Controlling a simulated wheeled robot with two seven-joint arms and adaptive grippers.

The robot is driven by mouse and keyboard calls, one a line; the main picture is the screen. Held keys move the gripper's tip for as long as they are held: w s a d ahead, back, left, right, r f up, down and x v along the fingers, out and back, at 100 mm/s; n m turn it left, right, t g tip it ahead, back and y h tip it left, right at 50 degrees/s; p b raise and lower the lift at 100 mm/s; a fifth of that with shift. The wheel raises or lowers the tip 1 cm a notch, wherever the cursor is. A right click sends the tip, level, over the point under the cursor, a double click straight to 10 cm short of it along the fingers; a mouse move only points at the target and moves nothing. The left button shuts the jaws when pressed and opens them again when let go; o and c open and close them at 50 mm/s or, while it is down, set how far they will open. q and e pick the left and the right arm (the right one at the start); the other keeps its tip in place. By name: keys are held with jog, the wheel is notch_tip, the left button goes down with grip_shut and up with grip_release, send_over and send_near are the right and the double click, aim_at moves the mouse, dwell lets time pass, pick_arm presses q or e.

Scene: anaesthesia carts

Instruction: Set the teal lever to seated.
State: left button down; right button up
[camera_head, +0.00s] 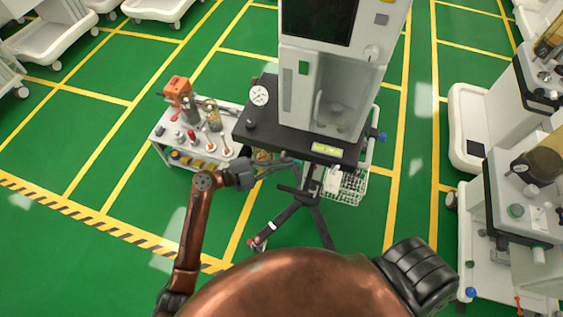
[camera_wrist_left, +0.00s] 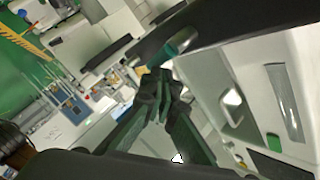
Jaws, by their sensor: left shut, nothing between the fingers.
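The teal lever (camera_wrist_left: 174,47) shows in the left wrist view as a short teal bar with a pale end, set against a dark edge of the machine. It lies slanted, just beyond my left fingertips. My left gripper (camera_wrist_left: 158,92) is shut and empty, its tips close below the lever; I cannot tell whether they touch it. In the head view my left gripper (camera_head: 282,165) reaches in from the left under the front edge of the machine's dark top. The lever cannot be made out in the head view. My right gripper is out of view.
The white and grey anaesthesia machine (camera_head: 300,88) stands on a dark-legged stand, with a wire basket (camera_head: 347,188) at its right. A white side table (camera_head: 160,137) with bottles and tools stands left. More carts (camera_head: 536,225) line the right side. Green floor is open at left.

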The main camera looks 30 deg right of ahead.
pick_arm(q)
jog(key=shift+m+y, duration=0.3)
jog(key=shift+y, duration=0.2)
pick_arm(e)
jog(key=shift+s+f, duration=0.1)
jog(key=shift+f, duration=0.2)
